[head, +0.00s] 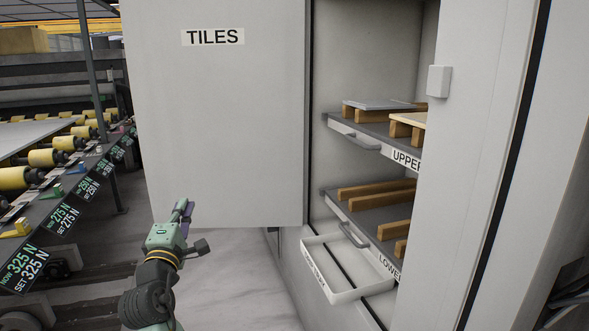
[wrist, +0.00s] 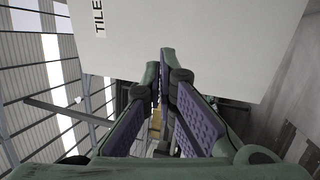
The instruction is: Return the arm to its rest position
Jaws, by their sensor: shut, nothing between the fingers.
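My gripper (head: 184,211) is at the lower left of the head view, raised in front of the lower edge of the cabinet door marked TILES (head: 215,110). Its green fingers point up and away from me. In the wrist view my gripper (wrist: 166,75) shows its purple-padded fingers converging at the tips, with nothing held between them. The door (wrist: 200,40) fills the upper part of that view. I cannot tell the exact gap between the fingertips and the door.
The open cabinet holds an upper shelf (head: 376,130) with slabs on wooden bars and a lower shelf (head: 375,224) with bare bars. A white tray (head: 358,293) juts out below. A roller conveyor (head: 75,180) runs along the left. Pale floor (head: 240,275) lies clear between.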

